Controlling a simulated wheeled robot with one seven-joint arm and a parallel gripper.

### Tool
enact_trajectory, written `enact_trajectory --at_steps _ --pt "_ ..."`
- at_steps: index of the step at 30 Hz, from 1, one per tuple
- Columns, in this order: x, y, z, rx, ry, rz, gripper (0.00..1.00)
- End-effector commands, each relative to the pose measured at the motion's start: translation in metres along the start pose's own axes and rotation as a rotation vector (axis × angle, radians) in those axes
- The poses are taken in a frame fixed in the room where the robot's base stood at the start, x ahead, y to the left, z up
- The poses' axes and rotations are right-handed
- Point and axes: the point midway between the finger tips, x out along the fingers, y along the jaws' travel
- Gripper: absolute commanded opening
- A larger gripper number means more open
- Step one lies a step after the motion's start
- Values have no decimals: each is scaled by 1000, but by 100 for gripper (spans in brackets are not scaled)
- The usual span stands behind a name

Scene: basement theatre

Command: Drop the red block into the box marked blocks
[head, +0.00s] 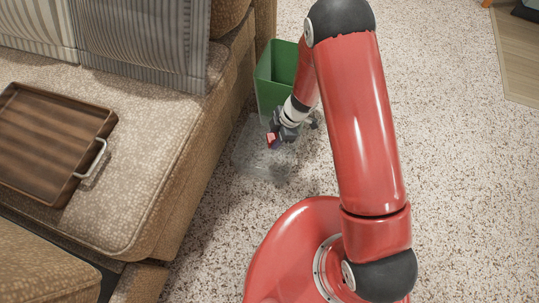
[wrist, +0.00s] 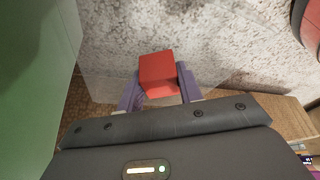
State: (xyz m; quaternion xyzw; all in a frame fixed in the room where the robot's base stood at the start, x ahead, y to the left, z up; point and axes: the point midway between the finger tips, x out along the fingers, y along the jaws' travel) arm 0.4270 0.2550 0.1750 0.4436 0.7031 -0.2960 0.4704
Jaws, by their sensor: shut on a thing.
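My gripper (head: 272,137) is shut on the red block (head: 270,140). In the wrist view the red block (wrist: 159,73) sits between the two purple-grey fingertips of my gripper (wrist: 159,85). A clear, see-through box (head: 255,163) stands on the floor beside the sofa, and the gripper and block appear over it in the head view. I cannot tell the block's exact height above the box's floor. No "blocks" marking is readable on the box in either view.
A green bin (head: 277,75) stands just behind the clear box; it also fills the left of the wrist view (wrist: 35,80). The beige sofa (head: 190,165) borders the left, with a wooden tray (head: 50,140) on its seat. Speckled carpet (head: 450,180) is open at right.

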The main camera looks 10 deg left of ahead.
Motion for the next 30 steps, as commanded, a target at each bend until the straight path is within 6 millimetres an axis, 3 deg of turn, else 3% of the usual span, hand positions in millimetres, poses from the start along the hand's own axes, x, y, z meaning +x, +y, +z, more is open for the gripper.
enact_trajectory --at_steps 4,5,10,20,30 --pt "-1 0 0 0 0 0 14" --pt "-1 0 0 1 0 0 40" --pt "-1 0 0 1 0 0 61" --pt "-6 0 0 0 -1 1 61" --pt "-62 0 -1 0 -2 2 61"
